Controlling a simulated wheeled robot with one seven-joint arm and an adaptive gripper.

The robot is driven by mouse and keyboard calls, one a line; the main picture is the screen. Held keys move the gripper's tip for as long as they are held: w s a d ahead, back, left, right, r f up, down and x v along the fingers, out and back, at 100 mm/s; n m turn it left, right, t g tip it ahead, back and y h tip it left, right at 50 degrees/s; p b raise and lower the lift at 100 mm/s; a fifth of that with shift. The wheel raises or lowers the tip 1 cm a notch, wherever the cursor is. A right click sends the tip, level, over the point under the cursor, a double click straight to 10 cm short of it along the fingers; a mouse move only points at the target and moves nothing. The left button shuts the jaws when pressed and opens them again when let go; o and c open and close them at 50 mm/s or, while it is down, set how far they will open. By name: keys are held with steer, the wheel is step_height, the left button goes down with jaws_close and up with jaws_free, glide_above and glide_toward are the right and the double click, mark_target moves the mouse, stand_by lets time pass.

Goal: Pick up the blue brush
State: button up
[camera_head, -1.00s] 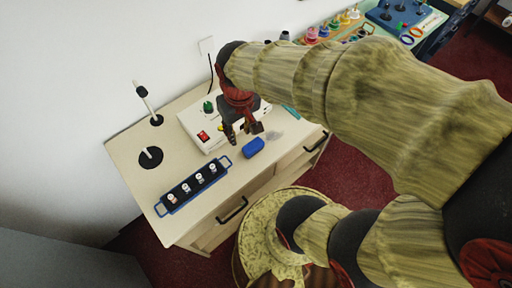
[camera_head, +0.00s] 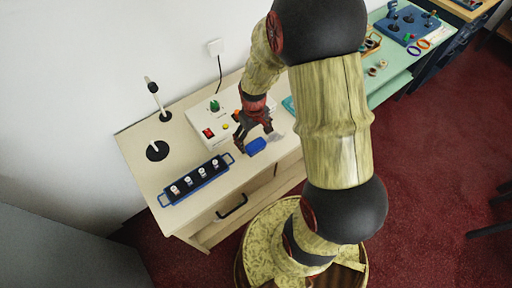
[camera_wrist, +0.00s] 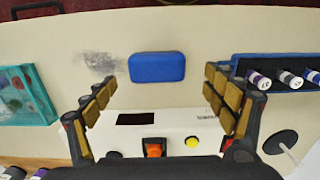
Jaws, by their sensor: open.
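The blue brush (camera_head: 256,146), a small rounded block, lies on the pale wooden counter in front of the white control box. In the wrist view the blue brush (camera_wrist: 157,67) lies crosswise ahead of my fingertips, roughly centred between them. My gripper (camera_head: 256,139) is open and empty, just above and behind the brush. In the wrist view my gripper (camera_wrist: 160,90) shows both fingers spread wider than the brush, one on each side. I cannot tell the exact height of the fingertips above the counter.
The white control box (camera_head: 209,127) with red switch and green knob stands behind the brush. A blue rack (camera_head: 194,180) of several vials lies to the left. A grey smudge (camera_wrist: 100,64) and a teal case (camera_wrist: 26,96) are beside the brush.

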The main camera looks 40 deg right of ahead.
mark_target(255, 144)
steer(key=f, duration=0.3)
steer(key=f+b, duration=0.1)
steer(key=f, duration=0.1)
steer(key=shift+d, duration=0.25)
steer(key=shift+s, duration=0.1)
steer(key=c, duration=1.2)
steer(key=shift+c, duration=0.3)
